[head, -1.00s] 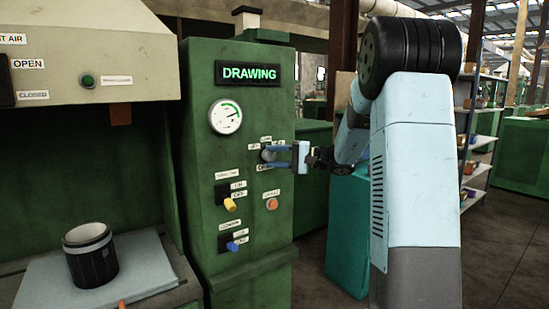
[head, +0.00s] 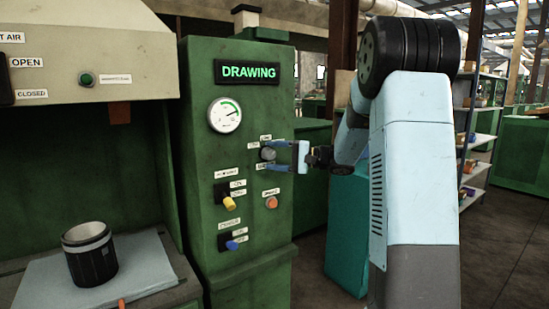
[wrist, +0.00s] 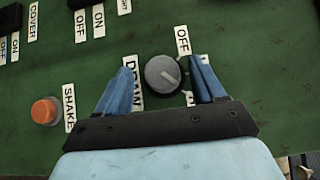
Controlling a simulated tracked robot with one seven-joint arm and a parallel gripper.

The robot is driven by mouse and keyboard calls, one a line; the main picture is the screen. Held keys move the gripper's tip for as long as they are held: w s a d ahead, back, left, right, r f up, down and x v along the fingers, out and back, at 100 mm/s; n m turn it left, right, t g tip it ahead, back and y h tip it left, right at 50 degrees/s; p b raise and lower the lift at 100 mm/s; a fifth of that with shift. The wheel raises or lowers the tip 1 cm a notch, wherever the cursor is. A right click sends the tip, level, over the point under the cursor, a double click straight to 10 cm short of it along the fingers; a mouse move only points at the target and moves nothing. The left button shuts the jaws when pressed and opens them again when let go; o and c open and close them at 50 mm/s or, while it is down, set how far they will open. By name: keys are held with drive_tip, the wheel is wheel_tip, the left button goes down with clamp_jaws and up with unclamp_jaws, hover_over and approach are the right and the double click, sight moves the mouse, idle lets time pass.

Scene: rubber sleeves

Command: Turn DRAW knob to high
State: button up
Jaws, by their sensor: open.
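The DRAW knob (wrist: 163,74) is a round dark grey knob with a pale pointer line, on the green panel. In the wrist view the line runs from near its middle toward the lower right. My gripper (wrist: 162,66) is open, with one blue finger on each side of the knob and visible gaps. The head view also shows the knob (head: 268,154) between the fingers. An OFF label (wrist: 183,40) is above the knob in the wrist view. The DRAW label (wrist: 131,68) and another label at the lower right are partly hidden by the fingers.
An orange SHAKE button (wrist: 46,110) is left of the fingers in the wrist view. Yellow (head: 229,203) and blue (head: 232,245) switches sit lower on the panel. A gauge (head: 225,115) and a green DRAWING display (head: 248,72) are above. A dark cylinder (head: 90,255) stands at left.

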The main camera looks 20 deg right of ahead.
drive_tip(key=v, duration=1.3)
drive_tip(key=shift+d, duration=0.35)
drive_tip(key=shift+s+f, duration=0.1)
drive_tip(key=shift+s, duration=0.05)
